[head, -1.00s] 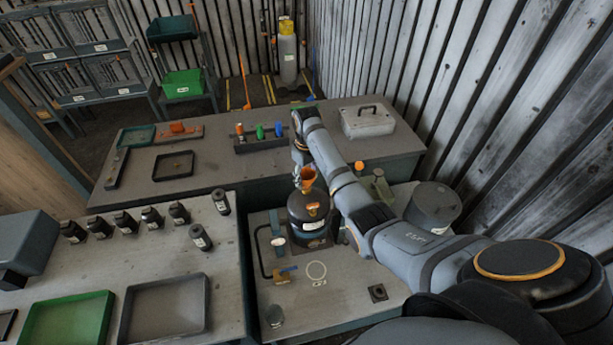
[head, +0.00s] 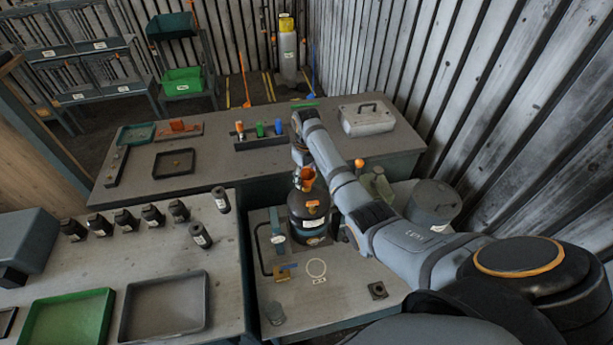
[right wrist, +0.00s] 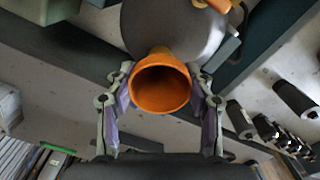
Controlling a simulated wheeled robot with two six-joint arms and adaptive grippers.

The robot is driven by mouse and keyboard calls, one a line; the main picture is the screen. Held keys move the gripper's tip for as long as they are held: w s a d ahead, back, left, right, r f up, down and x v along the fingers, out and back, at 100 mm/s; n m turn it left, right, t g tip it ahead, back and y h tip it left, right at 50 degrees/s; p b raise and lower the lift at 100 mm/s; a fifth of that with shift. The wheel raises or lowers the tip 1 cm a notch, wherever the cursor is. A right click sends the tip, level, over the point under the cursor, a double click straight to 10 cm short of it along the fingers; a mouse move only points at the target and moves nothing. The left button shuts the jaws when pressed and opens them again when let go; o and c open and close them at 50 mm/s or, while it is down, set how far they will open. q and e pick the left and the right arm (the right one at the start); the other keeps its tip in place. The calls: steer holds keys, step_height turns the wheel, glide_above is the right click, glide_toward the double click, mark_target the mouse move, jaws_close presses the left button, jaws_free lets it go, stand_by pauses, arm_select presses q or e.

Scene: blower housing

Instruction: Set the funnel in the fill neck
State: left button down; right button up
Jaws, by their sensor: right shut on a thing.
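The orange funnel (head: 306,177) is above the top of the dark, rounded vessel (head: 309,224), which has an orange part and a pale label on its front. My right gripper (head: 299,172) is shut on the funnel. In the right wrist view, the two fingers of my right gripper (right wrist: 161,98) flank the funnel (right wrist: 161,88), and its wide mouth faces the camera. The dark vessel (right wrist: 175,32) lies behind it. The spout and the fill neck are hidden, so I cannot tell whether they meet. My left gripper is out of view.
Several dark bottles (head: 151,216) stand on the left bench, with a green tray (head: 68,318) and a grey tray (head: 165,306). A grey drum (head: 434,205) stands right of the vessel. A lidded case (head: 367,119) sits on the back bench.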

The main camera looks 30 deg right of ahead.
mark_target(307, 174)
stand_by(0.3)
steer(key=o, duration=0.9)
steer(key=shift+o, duration=0.2)
steer(key=o, duration=0.4)
steer(key=shift+o, duration=0.2)
steer(key=shift+r, duration=3.5)
steer(key=shift+f, duration=0.1)
